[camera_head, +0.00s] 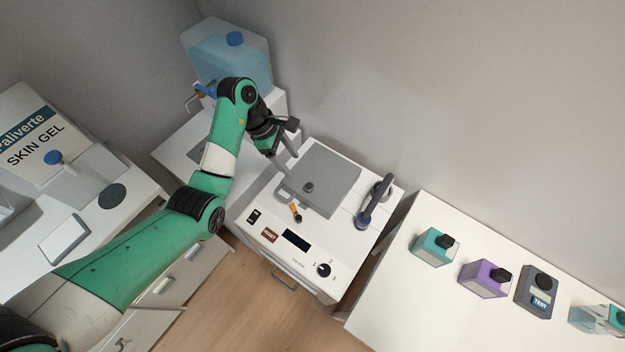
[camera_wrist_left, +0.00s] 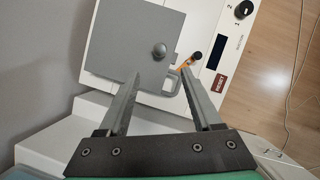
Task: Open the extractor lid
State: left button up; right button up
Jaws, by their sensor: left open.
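The extractor (camera_head: 262,237) is a white box with a closed, flat grey lid (camera_head: 330,172) on top. The lid also fills the upper middle of the left wrist view (camera_wrist_left: 115,40). A dark round knob (camera_head: 308,187) sits on the lid near its front edge. A grey loop handle (camera_head: 284,192) sticks out at the lid's edge; in the left wrist view the handle (camera_wrist_left: 171,85) shows between the fingers, near one tip. A lever with an orange part (camera_head: 294,209) is beside it. My left gripper (camera_head: 287,168) is open and empty above the lid's left edge; contact cannot be told.
A control panel with a dark display (camera_head: 296,240) and dial (camera_head: 323,270) is on the extractor's front. A grey and blue wand (camera_head: 374,205) stands at its right. A blue water tank (camera_head: 228,60) is behind my arm.

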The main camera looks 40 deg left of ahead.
aim_at(310, 186)
pick_arm(q)
jog(key=b+x, duration=0.4)
jog(key=x, duration=0.7)
jog(key=shift+w+d+f, duration=0.1)
jog(key=shift+d+f, duration=0.1)
jog(key=shift+f, duration=0.1)
grip_shut()
dwell(0.8)
